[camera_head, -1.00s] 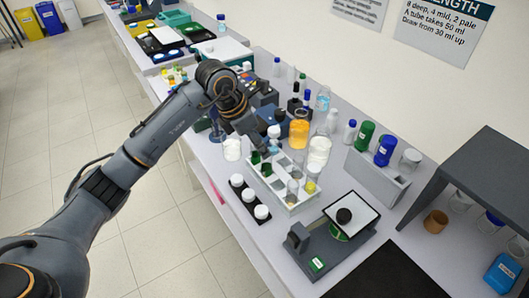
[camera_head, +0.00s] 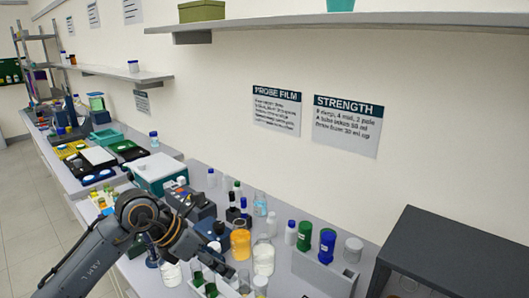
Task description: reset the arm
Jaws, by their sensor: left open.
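My left arm comes in from the lower left in the head view. My left gripper (camera_head: 228,271) is open and points down to the right, above the tubes at the bottom of the picture. Its fingertips are small and dark here, and I cannot tell whether they touch anything. Dark green tubes (camera_head: 211,290) stand just below it, cut by the bottom edge. An orange-filled beaker (camera_head: 241,244) stands behind the gripper to its right. My right gripper is not in view.
A white-filled beaker (camera_head: 263,259) and several bottles crowd the bench. A dark grey shelf unit (camera_head: 440,255) stands at right. Wall shelves (camera_head: 350,24) hang above.

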